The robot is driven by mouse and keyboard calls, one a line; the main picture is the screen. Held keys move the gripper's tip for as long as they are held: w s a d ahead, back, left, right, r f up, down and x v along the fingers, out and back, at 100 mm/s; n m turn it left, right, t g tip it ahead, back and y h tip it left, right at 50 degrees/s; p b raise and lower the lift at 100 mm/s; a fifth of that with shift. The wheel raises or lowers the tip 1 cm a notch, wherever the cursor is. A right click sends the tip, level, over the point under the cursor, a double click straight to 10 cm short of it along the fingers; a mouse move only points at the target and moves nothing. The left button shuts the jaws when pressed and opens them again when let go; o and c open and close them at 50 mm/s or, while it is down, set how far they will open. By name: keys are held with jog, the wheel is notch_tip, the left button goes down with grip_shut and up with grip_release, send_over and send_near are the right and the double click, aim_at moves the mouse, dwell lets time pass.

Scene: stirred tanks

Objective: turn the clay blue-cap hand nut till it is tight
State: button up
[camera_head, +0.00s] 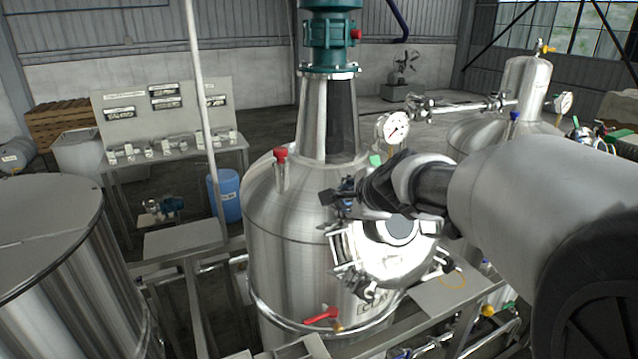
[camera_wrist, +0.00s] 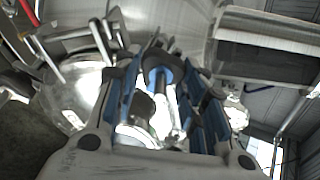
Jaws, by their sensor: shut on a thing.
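The stirred tank (camera_head: 275,215) is a brushed steel vessel with a partly hidden label that starts "CL". A round hatch with several hand nuts around it is on its front right. My gripper (camera_head: 342,194) is at the upper left of this hatch. In the wrist view, my gripper (camera_wrist: 160,85) has its dark fingers on both sides of the blue-cap hand nut (camera_wrist: 158,72) and is shut on it. In the head view, only a little blue shows between the fingers. The nut's thread and seat are hidden, so I cannot tell how tight it is.
A red-handled valve (camera_head: 322,315) sticks out low on the tank. A pressure gauge (camera_head: 393,127) stands above the hatch, and a red-capped fitting (camera_head: 281,157) is on the tank's shoulder. Another steel tank (camera_head: 55,260) is at the left. A blue drum (camera_head: 226,195) stands behind.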

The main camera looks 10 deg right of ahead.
dwell(0.3)
jog(key=o, duration=1.1)
jog(key=v, duration=1.2)
